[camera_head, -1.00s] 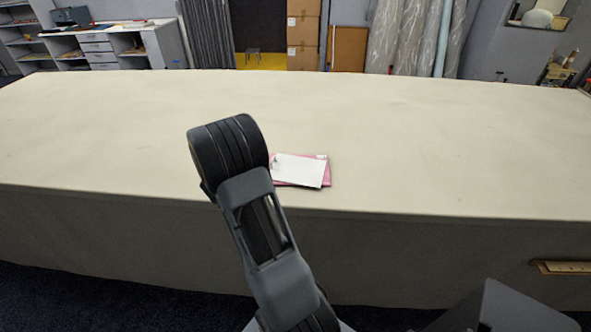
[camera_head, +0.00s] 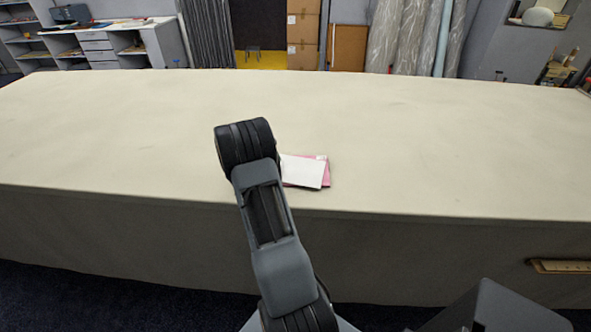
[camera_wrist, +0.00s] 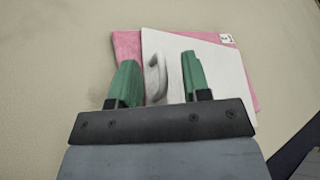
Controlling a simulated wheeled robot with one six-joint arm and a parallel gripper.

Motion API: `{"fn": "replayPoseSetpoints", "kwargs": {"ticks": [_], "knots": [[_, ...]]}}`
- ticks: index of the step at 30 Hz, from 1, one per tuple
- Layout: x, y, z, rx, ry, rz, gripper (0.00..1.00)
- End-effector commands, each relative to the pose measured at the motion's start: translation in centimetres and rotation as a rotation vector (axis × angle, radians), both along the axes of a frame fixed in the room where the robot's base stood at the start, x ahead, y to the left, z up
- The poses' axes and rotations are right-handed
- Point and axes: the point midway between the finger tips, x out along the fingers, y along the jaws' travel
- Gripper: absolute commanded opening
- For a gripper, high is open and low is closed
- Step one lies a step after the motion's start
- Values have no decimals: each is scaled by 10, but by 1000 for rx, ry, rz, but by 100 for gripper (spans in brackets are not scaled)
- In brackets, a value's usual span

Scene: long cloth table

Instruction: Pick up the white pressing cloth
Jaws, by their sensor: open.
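The white pressing cloth (camera_head: 304,172) lies on a pink piece (camera_head: 326,172) near the front edge of the table, partly behind my arm. In the wrist view the white cloth (camera_wrist: 215,83) has a raised, curled fold standing up near its left edge. The pink piece (camera_wrist: 128,45) shows along its left, upper right and right sides. My gripper (camera_wrist: 159,62) is open, with its green fingers on either side of the raised fold. Whether the fingers touch the cloth cannot be told. My gripper is hidden in the head view.
The long cream table (camera_head: 450,135) is bare around the cloths. A small white label (camera_wrist: 227,40) sits on the pink piece's upper right corner. A wooden strip (camera_head: 562,266) is at the table's front right side. Shelves, boxes and rolls stand beyond the table.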

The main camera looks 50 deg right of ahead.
Motion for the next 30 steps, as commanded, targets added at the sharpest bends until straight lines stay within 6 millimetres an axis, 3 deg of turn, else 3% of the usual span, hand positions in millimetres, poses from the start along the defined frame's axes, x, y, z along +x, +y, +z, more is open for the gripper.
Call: {"fn": "replayPoseSetpoints", "kwargs": {"ticks": [5,18,30], "knots": [[0,0,0,-1,0,1,43],[0,0,0,-1,0,1,1],[0,1,-1,2,2,0,0]]}}
